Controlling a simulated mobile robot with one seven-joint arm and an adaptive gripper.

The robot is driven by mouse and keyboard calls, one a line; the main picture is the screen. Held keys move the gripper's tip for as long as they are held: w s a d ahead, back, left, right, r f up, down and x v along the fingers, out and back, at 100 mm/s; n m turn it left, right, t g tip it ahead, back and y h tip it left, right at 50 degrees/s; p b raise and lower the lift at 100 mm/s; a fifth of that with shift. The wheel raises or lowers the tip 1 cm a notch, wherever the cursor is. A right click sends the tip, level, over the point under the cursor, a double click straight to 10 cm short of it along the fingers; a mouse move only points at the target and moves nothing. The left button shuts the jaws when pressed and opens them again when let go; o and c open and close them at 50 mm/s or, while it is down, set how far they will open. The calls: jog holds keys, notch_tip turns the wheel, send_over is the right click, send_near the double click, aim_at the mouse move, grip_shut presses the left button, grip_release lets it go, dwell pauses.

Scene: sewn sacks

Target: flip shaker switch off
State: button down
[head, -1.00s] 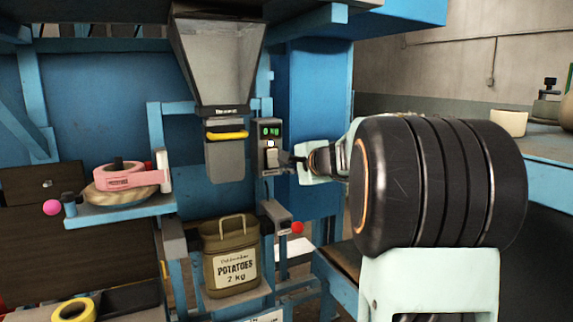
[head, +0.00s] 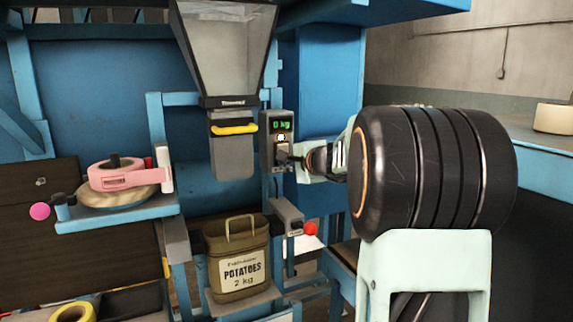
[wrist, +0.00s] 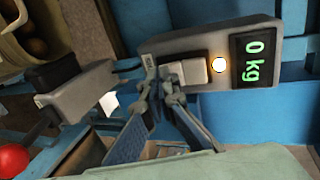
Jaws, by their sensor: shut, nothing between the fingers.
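The switch box (head: 279,128) hangs right of the hopper spout, with a green "0 kg" display and a lit white lamp. In the wrist view the box (wrist: 265,35) shows the lamp (wrist: 219,65) glowing beside a pale rocker switch (wrist: 185,72). My gripper (wrist: 161,82) is shut and empty, its fingertips at the end of the switch away from the lamp. I cannot tell whether they touch it. In the head view my gripper (head: 288,160) is at the lower front of the box and partly hides the switch.
A potato sack (head: 238,262) stands open below the spout (head: 232,150). A grey box with a red knob (head: 309,229) is below the switch box. A pink tape dispenser (head: 122,176) sits on the left shelf. Blue frame posts surround the area.

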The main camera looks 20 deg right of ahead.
jog(key=shift+f, duration=0.15)
jog(key=b, duration=0.2)
jog(key=shift+w+f+b, duration=0.15)
jog(key=shift+f+b, duration=0.15)
jog(key=shift+w+f+t+b, duration=0.15)
jog(key=shift+t+b, duration=0.15)
jog(key=shift+b, duration=0.8)
jog(key=b, duration=0.3)
jog(key=shift+w+t, duration=0.2)
jog(key=shift+t, duration=0.1)
jog(key=shift+r+p, duration=0.3)
jog(key=shift+p, duration=0.1)
jog(key=shift+s, duration=0.1)
